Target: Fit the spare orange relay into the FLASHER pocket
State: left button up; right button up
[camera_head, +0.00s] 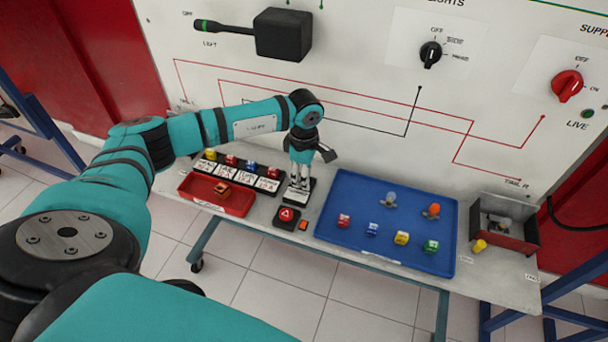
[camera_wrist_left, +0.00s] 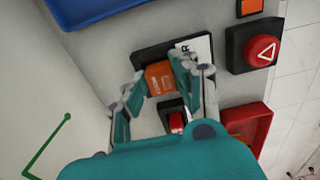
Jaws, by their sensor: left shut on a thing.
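My left gripper (camera_head: 299,182) points down at the dark FLASHER pocket block (camera_head: 307,196) on the bench, just behind the red hazard button. In the left wrist view the left gripper (camera_wrist_left: 159,70) is shut on an orange relay (camera_wrist_left: 160,82), one finger on each side. The relay is at the black pocket block (camera_wrist_left: 146,52), beside a white label partly covered by a finger. I cannot tell whether the relay is inside the pocket or just above it. In the head view the fingers hide the relay. My right gripper is not in view.
A red tray (camera_head: 239,206) with an orange piece (camera_head: 221,189) is left. The red button (camera_head: 286,214) and a small orange square (camera_head: 303,225) are in front. A blue tray (camera_head: 335,222) with coloured fuses and bulbs is right. The panel wall rises close behind.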

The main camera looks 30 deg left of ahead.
pick_arm(q)
jog(key=o, duration=1.6)
jog(key=shift+c, duration=0.2)
jog(key=shift+r, duration=0.1)
jog(key=shift+r+p, duration=2.55)
jog(key=shift+r, duration=1.4)
